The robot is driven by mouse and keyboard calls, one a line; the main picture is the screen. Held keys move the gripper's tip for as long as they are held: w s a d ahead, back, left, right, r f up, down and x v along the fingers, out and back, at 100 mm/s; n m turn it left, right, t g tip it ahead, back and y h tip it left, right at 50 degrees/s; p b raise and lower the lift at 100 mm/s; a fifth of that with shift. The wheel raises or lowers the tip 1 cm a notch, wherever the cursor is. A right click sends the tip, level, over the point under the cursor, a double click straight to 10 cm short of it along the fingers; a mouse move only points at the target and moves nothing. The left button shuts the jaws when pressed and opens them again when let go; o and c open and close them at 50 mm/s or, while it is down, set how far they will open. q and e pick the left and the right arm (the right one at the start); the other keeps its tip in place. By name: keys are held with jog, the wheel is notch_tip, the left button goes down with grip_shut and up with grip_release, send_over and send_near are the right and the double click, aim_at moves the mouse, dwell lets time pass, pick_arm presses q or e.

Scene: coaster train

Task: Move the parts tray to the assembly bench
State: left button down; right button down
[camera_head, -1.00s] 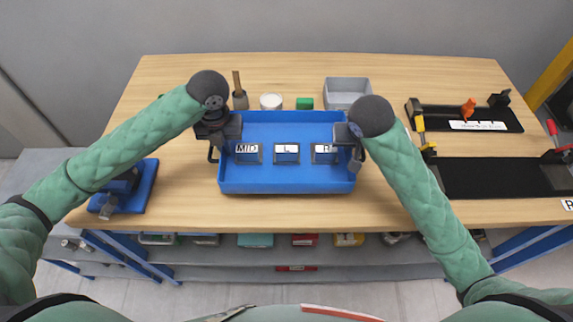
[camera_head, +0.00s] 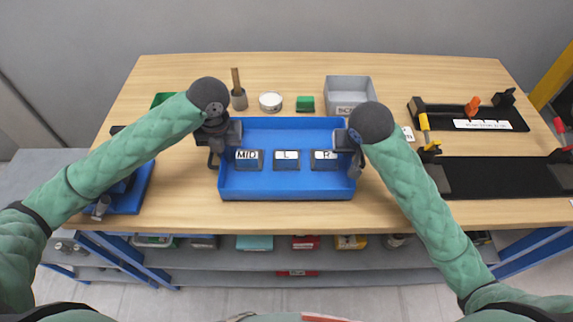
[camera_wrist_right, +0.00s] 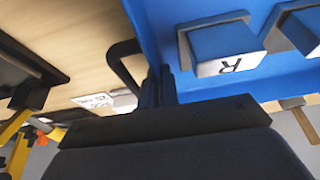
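The blue parts tray (camera_head: 286,184) is over the front middle of a wooden bench (camera_head: 180,210); I cannot tell whether it rests on the top. Inside are three labelled blocks: MID (camera_head: 248,160), L (camera_head: 286,160) and R (camera_head: 324,160). My left gripper (camera_head: 215,152) is at the tray's left side and my right gripper (camera_head: 354,158) at its right side, both apparently closed on its side handles. In the right wrist view my right gripper's fingers (camera_wrist_right: 159,88) look close together against the tray wall, beside a black handle (camera_wrist_right: 124,65). The exact grip is partly hidden.
Black fixtures (camera_head: 505,177) stand right, a blue fixture (camera_head: 126,200) left. Shelves with bins lie below the bench.

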pick_arm(q)
jog(key=shift+a+f+b, duration=0.15)
jog(key=shift+f+b, duration=0.25)
jog(key=shift+f, duration=0.05)
pick_arm(e)
jog(key=shift+d+f, duration=0.15)
jog(key=shift+f, duration=0.3)
pick_arm(q)
jog(key=c, duration=1.6)
grip_release()
jog(key=shift+c, duration=0.2)
pick_arm(e)
jog(key=c, duration=1.6)
grip_release()
jog(key=shift+c, duration=0.2)
pick_arm(q)
notch_tip(320, 180, up, 12)
jog(key=shift+f, duration=0.1)
pick_arm(e)
jog(key=shift+s, duration=0.1)
jog(key=shift+a+v, duration=0.2)
jog(key=shift+v, duration=2.2)
jog(key=shift+s+d+r, duration=0.1)
jog(key=shift+r, duration=0.4)
jog(key=shift+v, duration=3.05)
jog(key=shift+s, duration=0.1)
